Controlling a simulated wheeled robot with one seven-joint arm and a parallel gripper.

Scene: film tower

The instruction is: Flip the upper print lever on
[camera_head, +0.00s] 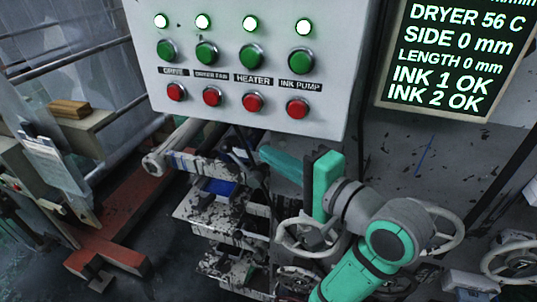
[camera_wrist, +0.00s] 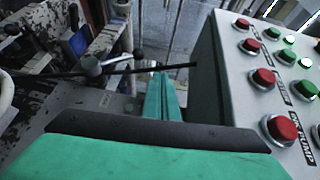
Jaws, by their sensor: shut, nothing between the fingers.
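My gripper (camera_head: 262,152) is shut and empty, its teal fingers pointing left just below the control box in the head view. In the wrist view its closed fingers (camera_wrist: 160,88) reach forward along the box's side. A thin dark rod (camera_wrist: 172,68) runs across just beyond the fingertips, and a grey round knob (camera_wrist: 90,66) is to their left. This looks like the print lever area, but I cannot tell which part is the upper lever or whether the fingers touch it. In the head view that area is small and cluttered, beside the fingertips.
The control box (camera_head: 345,60) with green and red buttons hangs close above my gripper. A pale roller (camera_head: 165,160) and ink-splashed print units (camera_head: 215,205) are at left and below. A handwheel (camera_head: 305,236) is under my wrist. A display (camera_head: 455,55) stands at right.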

